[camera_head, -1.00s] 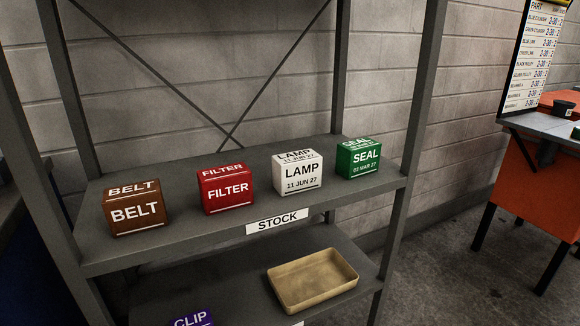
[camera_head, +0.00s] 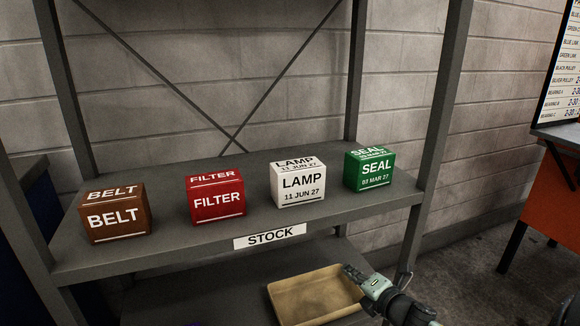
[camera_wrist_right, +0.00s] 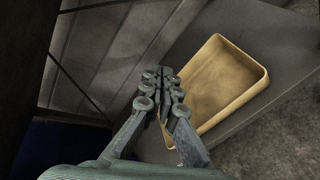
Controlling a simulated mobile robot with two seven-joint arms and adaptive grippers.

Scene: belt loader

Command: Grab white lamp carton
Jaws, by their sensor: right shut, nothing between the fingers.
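The white lamp carton (camera_head: 298,183) stands upright on the upper shelf, between the red filter carton and the green seal carton. Its front reads LAMP, 11 JUN 27. My right gripper (camera_head: 352,272) is shut and empty, below and to the right of the lamp carton, in front of the rack near the tan tray. In the right wrist view my right gripper (camera_wrist_right: 166,78) points toward the rack, with its fingers together; the lamp carton is not seen there. My left gripper is not in view.
The upper shelf (camera_head: 180,250) also holds a brown belt carton (camera_head: 113,215), a red filter carton (camera_head: 215,196) and a green seal carton (camera_head: 369,169). A tan tray (camera_head: 285,307) lies on the lower shelf; it also shows in the wrist view (camera_wrist_right: 262,72). A rack post (camera_head: 440,110) stands right.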

